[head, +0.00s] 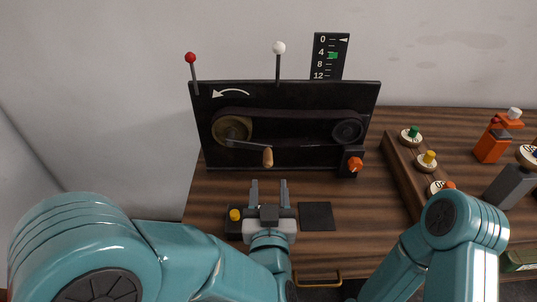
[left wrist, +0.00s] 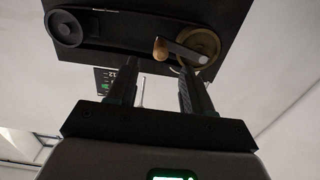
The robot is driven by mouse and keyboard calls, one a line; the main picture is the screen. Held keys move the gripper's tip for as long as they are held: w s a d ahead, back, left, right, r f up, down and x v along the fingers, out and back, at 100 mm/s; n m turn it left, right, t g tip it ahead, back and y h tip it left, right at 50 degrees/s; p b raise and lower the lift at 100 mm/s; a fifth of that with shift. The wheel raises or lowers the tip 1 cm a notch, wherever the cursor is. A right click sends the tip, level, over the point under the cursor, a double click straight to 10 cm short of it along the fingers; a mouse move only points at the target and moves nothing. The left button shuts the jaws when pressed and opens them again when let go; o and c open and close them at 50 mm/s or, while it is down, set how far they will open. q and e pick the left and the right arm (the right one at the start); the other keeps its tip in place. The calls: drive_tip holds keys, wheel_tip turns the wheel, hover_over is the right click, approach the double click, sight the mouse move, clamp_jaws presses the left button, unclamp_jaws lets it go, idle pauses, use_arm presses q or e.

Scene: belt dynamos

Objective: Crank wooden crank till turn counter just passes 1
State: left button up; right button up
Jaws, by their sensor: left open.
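The wooden crank handle (head: 268,157) hangs from a metal arm on the brass-coloured wheel (head: 232,130) at the left of a black upright panel (head: 290,100). The arm points right and slightly down. The turn counter (head: 330,57) is a black scale behind the panel, with a white pointer at 0 and a green mark near 4. My left gripper (head: 269,185) is open and empty, in front of and below the handle, apart from it. In the left wrist view, the handle (left wrist: 160,48) shows beyond the open fingers (left wrist: 152,90).
A belt runs to a dark pulley (head: 347,132). An orange knob (head: 355,164) sits at the panel's lower right. Red (head: 190,58) and white (head: 279,48) ball-topped levers rise above it. A wooden rack with coloured knobs (head: 428,160) stands right. A black square (head: 317,216) lies on the table.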

sight(268, 167)
use_arm(q)
drive_tip(key=w, duration=0.1)
drive_tip(key=w+p, duration=0.1)
drive_tip(key=w, duration=0.3)
drive_tip(key=shift+a+r+p, duration=0.2)
drive_tip(key=shift+r+p, duration=0.1)
drive_tip(key=shift+r, duration=0.1)
drive_tip(key=w, duration=0.4)
drive_tip(key=shift+d+f+p, duration=0.15)
drive_tip(key=shift+f+p, duration=0.2)
drive_tip(key=shift+s+r, duration=0.15)
drive_tip(key=shift+r, duration=0.05)
drive_tip(key=shift+f, duration=0.1)
drive_tip(key=shift+w+f, duration=0.1)
drive_tip(key=shift+w, duration=0.15)
drive_tip(key=c, duration=0.5)
clamp_jaws()
